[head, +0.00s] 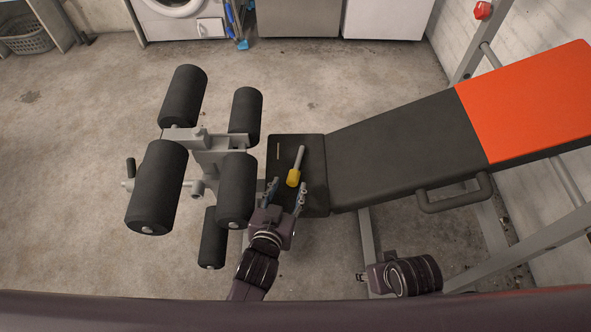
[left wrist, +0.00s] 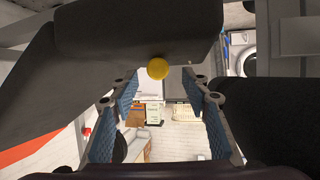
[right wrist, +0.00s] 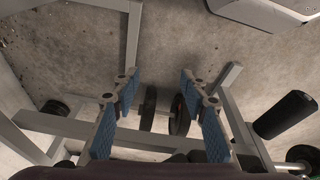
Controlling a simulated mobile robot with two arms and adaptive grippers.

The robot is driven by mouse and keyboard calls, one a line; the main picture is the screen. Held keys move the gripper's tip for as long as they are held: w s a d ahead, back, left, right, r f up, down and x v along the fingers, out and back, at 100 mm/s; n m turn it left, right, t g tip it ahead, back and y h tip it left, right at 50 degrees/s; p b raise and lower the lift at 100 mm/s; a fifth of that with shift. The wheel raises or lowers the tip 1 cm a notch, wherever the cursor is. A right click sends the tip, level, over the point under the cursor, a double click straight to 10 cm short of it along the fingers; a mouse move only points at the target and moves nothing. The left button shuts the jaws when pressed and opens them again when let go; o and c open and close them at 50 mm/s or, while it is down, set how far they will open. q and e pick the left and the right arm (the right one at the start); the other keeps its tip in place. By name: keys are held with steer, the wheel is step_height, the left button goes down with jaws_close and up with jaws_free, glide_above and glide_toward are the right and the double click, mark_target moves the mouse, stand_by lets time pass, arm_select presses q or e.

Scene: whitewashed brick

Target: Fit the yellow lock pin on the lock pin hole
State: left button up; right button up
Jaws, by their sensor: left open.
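The lock pin lies on the short black seat pad (head: 312,145), its yellow head (head: 293,178) toward me and its pale shaft (head: 299,158) pointing away. My left gripper (head: 288,186) is open, with its fingers on either side of the yellow head and nothing held. The head also shows in the left wrist view (left wrist: 158,68), between and just beyond the fingertips. My right gripper (right wrist: 157,85) is open and empty, low beside the bench frame. I cannot make out the lock pin hole; the grey roller frame (head: 215,158) stands left of the pad.
Black foam rollers (head: 183,96) surround the grey frame. The long black backrest (head: 400,145) with its orange end (head: 530,95) extends right, with a black handle (head: 455,195) at its near edge. A small pale mark (head: 278,151) shows on the pad. Open floor lies left.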

mark_target(292, 182)
arm_select(q)
steer(key=shift+b+x, duration=0.65)
steer(key=shift+x, duration=1.8)
steer(key=shift+d+r, duration=0.1)
steer(key=shift+d, duration=0.05)
arm_select(e)
steer(key=v, duration=0.5)
steer(key=shift+w+r, duration=0.3)
steer(key=shift+r, duration=0.05)
arm_select(q)
steer(key=shift+c, duration=0.4)
jaws_close()
